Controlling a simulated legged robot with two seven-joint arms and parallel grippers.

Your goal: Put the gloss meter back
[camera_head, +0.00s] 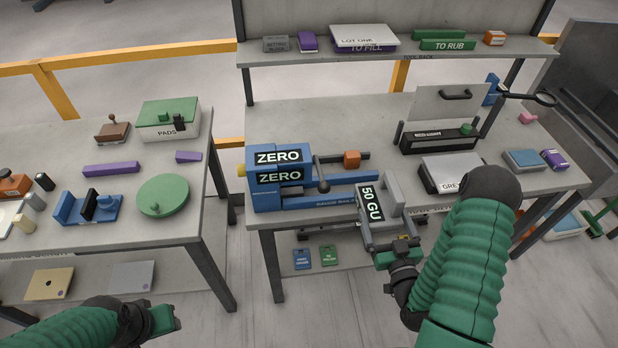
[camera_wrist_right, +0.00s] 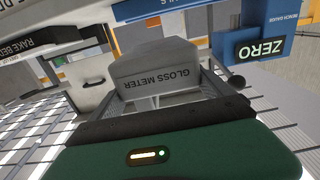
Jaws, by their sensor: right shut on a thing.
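The gloss meter (camera_head: 381,207) is a grey device with a black "50 GU" display, just past the front edge of the right bench in the head view. My right gripper (camera_head: 391,243) is shut on its near end. In the right wrist view the grey body, labelled GLOSS METER (camera_wrist_right: 172,76), sits between the two fingers; part of it is hidden there. My left gripper (camera_head: 162,318) is empty at the bottom left, in front of the left bench; its finger gap is not clear.
A blue machine with ZERO displays (camera_head: 266,187) stands left of the meter on the right bench (camera_head: 290,134). A grey-topped box (camera_head: 452,172), a black holder with a panel (camera_head: 437,140) and small blocks stand to the right. A loaded shelf (camera_head: 272,56) runs behind. The left bench (camera_head: 125,222) carries pads and tools.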

